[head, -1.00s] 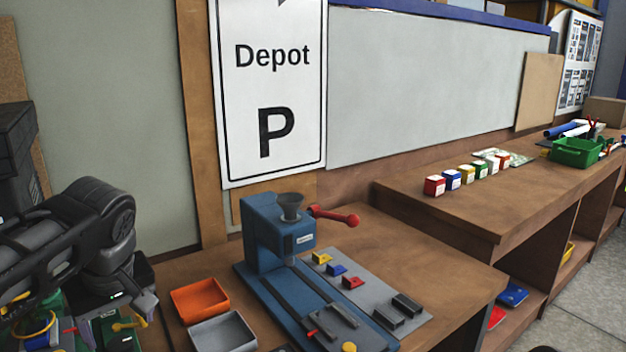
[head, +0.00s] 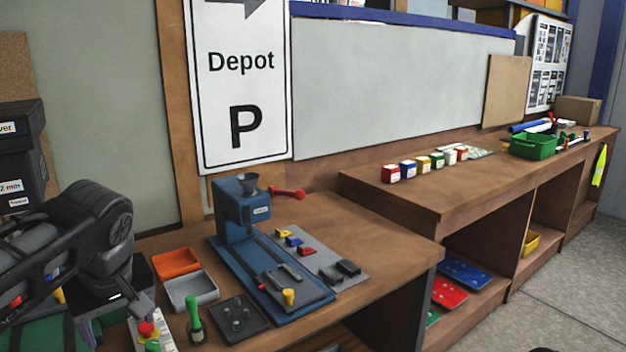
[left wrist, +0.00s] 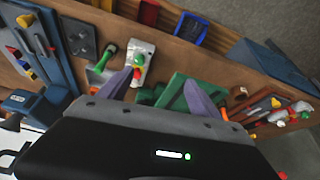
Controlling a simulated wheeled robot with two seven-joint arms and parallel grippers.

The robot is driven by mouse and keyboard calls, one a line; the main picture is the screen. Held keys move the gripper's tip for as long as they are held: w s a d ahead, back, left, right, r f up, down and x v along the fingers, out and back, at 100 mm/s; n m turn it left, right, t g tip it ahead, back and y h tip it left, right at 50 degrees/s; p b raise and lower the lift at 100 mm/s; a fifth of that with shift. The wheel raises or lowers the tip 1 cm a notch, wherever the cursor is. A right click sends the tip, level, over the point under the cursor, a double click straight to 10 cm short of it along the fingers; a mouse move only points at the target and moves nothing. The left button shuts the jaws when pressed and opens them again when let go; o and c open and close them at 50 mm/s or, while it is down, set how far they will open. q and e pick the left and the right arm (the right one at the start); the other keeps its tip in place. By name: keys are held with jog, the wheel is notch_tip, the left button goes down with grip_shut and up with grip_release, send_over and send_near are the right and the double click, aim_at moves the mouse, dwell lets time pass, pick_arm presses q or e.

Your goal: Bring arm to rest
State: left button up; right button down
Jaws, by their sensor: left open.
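My left arm comes in from the left in the head view. Its gripper (head: 112,318) hangs over the left end of the wooden bench (head: 390,232), partly hidden by the arm. In the left wrist view, the two purple-grey fingers (left wrist: 160,92) stand wide apart with nothing between them. Below them are a white strip with red and green round pieces (left wrist: 140,62) and a green case (left wrist: 178,90). My right gripper does not show.
A blue press (head: 240,212), an orange tray (head: 176,262), a grey tray (head: 190,290) and a green-handled stamp (head: 194,318) stand near the arm. Colored blocks (head: 422,164) and a green bin (head: 532,146) sit on the farther bench.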

pick_arm(q)
jog(key=w+d+f+m+t+h, duration=0.35)
jog(key=w+d+f+m, duration=0.2)
jog(key=w+d, duration=0.45)
jog(key=d+f+m+h, duration=0.2)
jog(key=d+f, duration=0.4)
jog(key=f, duration=0.5)
jog(key=d+f+m+h, duration=0.2)
jog(key=d+f, duration=0.3)
jog(key=f, duration=0.5)
jog(key=s+d+f+g, duration=0.2)
jog(key=s+f, duration=0.4)
jog(key=f, duration=0.6)
jog(key=s+f+n+g, duration=0.1)
jog(key=s+f+g, duration=0.1)
jog(key=s+f, duration=0.5)
jog(key=s+d+f+n+g, duration=0.1)
jog(key=s+f+g, duration=0.1)
jog(key=s+f, duration=0.5)
jog(key=s, duration=0.6)
jog(key=shift+n+g, duration=0.25)
